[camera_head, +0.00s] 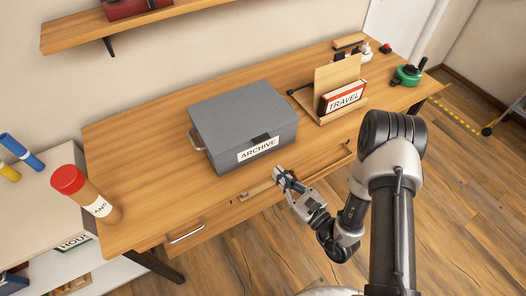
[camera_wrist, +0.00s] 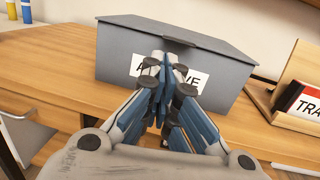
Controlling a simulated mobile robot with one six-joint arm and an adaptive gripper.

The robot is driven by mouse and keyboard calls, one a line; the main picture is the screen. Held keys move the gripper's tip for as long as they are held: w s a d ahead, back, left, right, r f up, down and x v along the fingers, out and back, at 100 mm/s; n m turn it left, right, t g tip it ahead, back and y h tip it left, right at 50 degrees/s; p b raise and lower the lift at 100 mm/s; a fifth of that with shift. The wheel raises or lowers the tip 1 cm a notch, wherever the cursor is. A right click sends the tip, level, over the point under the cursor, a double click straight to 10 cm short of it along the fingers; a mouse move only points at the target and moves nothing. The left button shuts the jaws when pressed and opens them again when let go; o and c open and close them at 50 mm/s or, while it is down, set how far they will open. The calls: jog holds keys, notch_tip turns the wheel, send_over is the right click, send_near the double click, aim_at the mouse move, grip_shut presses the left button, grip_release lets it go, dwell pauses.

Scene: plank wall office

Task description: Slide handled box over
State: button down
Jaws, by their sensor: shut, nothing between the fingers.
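A grey box (camera_head: 240,115) with a white ARCHIVE label (camera_head: 258,149) stands on the wooden desk (camera_head: 140,209). A metal handle (camera_head: 196,142) shows on its left side. In the wrist view the box (camera_wrist: 118,45) fills the upper middle, its label partly hidden behind my fingers. My gripper (camera_head: 281,174) is shut and empty, at the desk's front edge just in front of the box's label side. It also shows in the wrist view (camera_wrist: 167,62), pointing at the box's front. I cannot tell whether the fingertips touch the box.
A wooden holder with a TRAVEL book (camera_head: 343,97) stands right of the box. A red-capped tube (camera_head: 85,190) is at the desk's left end. A green tape dispenser (camera_head: 408,74) is at the far right. Bare desk lies left of the box.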

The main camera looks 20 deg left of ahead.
notch_tip(320, 180, down, 4)
jog(key=d+m+t+h, duration=0.1)
jog(key=d+h, duration=0.1)
jog(key=b, duration=0.3)
send_near(258, 147)
jog(key=shift+m, duration=0.3)
jog(key=x, duration=0.6)
jog(key=shift+w+a, duration=0.15)
jog(key=shift+a, duration=0.25)
